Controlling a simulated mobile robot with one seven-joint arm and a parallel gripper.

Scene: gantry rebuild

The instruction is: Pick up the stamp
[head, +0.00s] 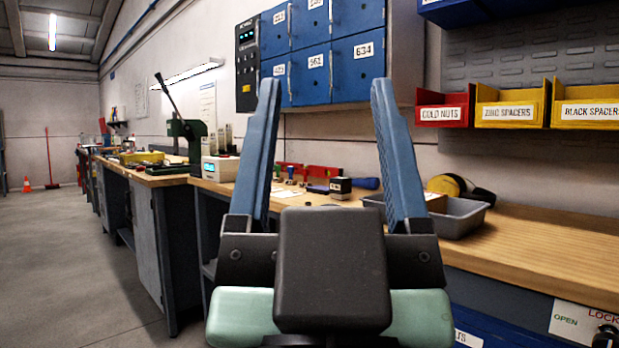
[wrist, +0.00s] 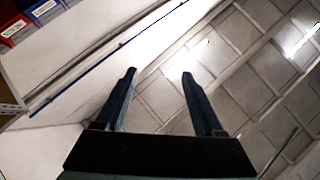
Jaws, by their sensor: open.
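My gripper (head: 325,88) is raised in front of the head camera, open and empty, its two blue fingers pointing up. My gripper touches none of these.
A grey tray (head: 462,222) and a yellow-and-black item (head: 455,187) lie right of the block. A white device with a display (head: 220,168) stands left. Blue lockers (head: 357,70) and labelled bins (head: 512,105) hang above. The bench's right front is clear.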

